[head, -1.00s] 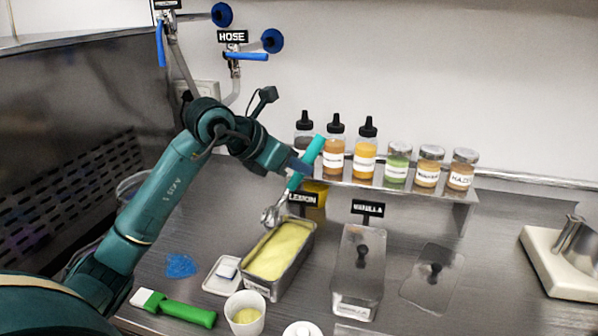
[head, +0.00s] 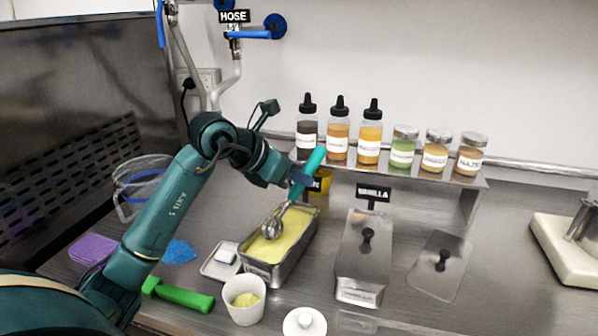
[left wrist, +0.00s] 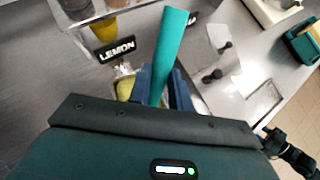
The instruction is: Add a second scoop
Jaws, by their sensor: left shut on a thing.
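My left gripper (head: 299,179) is shut on the teal handle of the ice cream scoop (head: 312,162); the handle also shows in the left wrist view (left wrist: 171,50). The metal scoop head is at the surface of the yellow ice cream (head: 291,232) in the open lemon pan (head: 262,266), towards its left side; I cannot tell how deep it is. A white paper cup (head: 240,308) stands in front of the pan with some yellow ice cream inside.
A lidded vanilla pan (head: 352,290) and a loose metal lid (head: 437,280) are right of the lemon pan. Bottles and jars (head: 404,147) line the shelf behind.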

